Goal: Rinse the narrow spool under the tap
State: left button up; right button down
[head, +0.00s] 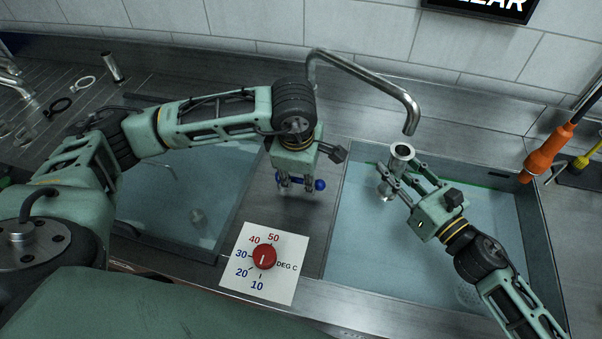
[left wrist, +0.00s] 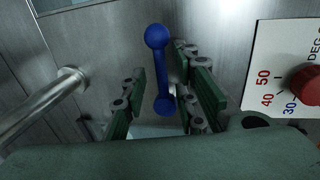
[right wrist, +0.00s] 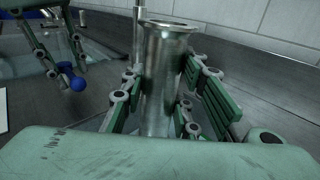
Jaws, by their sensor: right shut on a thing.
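The narrow spool (head: 401,152) is a shiny metal tube with a flanged end. My right gripper (head: 396,176) is shut on it and holds it roughly upright over the right basin. In the right wrist view the spool (right wrist: 166,75) stands between the fingers. The tap (head: 372,78) is a bent metal spout, and its tip shows just above the spool's open top; no water stream is visible. My left gripper (head: 298,184) points down at the blue tap handle (head: 320,184). In the left wrist view its open fingers lie either side of the blue handle (left wrist: 158,62), with a gap visible.
A red temperature dial (head: 264,256) on a white plate is at the front between the basins. The left basin (head: 160,205) and right basin (head: 345,225) hold water. An orange-handled tool (head: 546,152) is at the right. Rings and metal parts lie on the left drainer.

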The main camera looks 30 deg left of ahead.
pick_arm(q)
jog(key=shift+r, duration=0.1)
grip_shut()
jog(key=shift+w+r, duration=0.1)
dwell(0.3)
jog(key=shift+s+a+r+m+h, duration=0.15)
jog(key=shift+s+m, duration=0.2)
jog(key=shift+m, duration=0.5)
jog(key=shift+s+d+f+m+h, duration=0.15)
jog(key=shift+s+m, duration=0.15)
jog(key=shift+m, duration=0.55)
jog(key=shift+r, duration=0.1)
jog(key=shift+c, duration=0.3)
grip_release()
jog(key=shift+o, duration=0.3)
